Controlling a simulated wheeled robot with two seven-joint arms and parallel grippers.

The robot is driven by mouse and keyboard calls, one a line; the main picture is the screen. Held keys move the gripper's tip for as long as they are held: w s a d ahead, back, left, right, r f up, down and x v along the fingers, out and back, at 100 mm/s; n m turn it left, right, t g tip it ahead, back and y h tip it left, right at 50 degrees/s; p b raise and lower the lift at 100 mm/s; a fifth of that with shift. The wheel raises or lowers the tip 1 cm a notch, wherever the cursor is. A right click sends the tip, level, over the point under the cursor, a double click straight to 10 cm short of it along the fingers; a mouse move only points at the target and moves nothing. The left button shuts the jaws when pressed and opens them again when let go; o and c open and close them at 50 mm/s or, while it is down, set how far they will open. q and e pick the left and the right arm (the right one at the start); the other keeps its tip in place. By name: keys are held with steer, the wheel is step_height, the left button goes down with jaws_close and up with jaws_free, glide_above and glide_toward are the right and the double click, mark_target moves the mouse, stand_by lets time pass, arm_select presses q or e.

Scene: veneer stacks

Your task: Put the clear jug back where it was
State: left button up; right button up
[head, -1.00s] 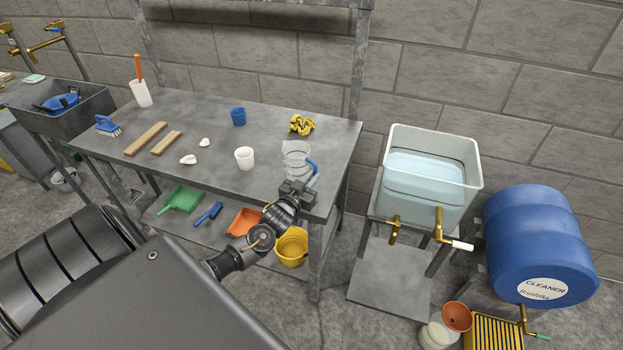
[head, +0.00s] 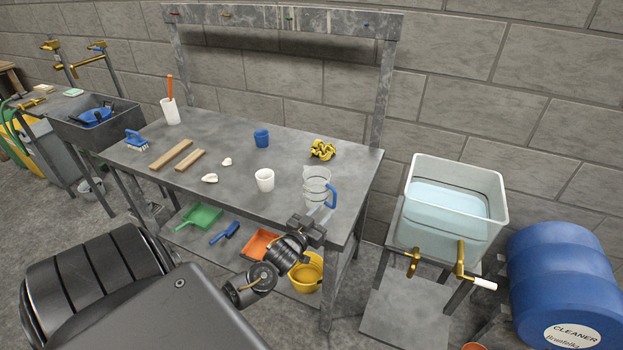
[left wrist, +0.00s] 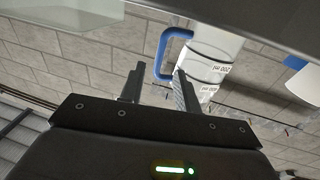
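The clear jug (head: 315,180) with a blue handle stands upright on the grey workbench (head: 235,168), near its front right corner. In the left wrist view, its marked wall (left wrist: 214,50) and blue handle (left wrist: 161,62) show beyond my fingers. My left gripper (head: 311,226) is in front of the jug, below the handle in the head view. In the left wrist view, the left gripper (left wrist: 158,80) has its fingers apart, with nothing held between them. My right gripper is in neither view.
Wooden strips (head: 171,155) lie farther left. A water tank (head: 455,205) stands right of the bench. A yellow bucket (head: 306,275) is on the lower shelf.

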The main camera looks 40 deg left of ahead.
arm_select(q)
steer(key=s+d, duration=0.1)
steer(key=s, duration=0.6)
steer(key=shift+b, duration=0.4)
steer(key=s+d+f+m+g, duration=0.1)
steer(key=s+f+g, duration=0.25)
steer(key=f, duration=0.65)
steer(key=s+d+f+g, duration=0.15)
steer(key=s+f, duration=0.25)
steer(key=f, duration=0.7)
steer(key=s+d+f+m+g, duration=0.1)
steer(key=s+f+g, duration=0.25)
steer(key=f, duration=0.65)
steer(key=s+d+f+g+h, duration=0.1)
steer(key=s+f, duration=0.4)
steer(key=s, duration=0.5)
steer(key=s+d+f+m+g, duration=0.1)
steer(key=s+d+f+g, duration=0.3)
steer(key=s, duration=0.6)
steer(key=s+d+f+m+g+h, duration=0.1)
steer(key=s+d+f+g, duration=0.2)
steer(key=s+d+f, duration=0.3)
steer(key=s+f, duration=0.2)
steer(key=s, duration=0.2)
steer(key=shift+f+h, duration=0.15)
steer(key=shift+h, duration=0.15)
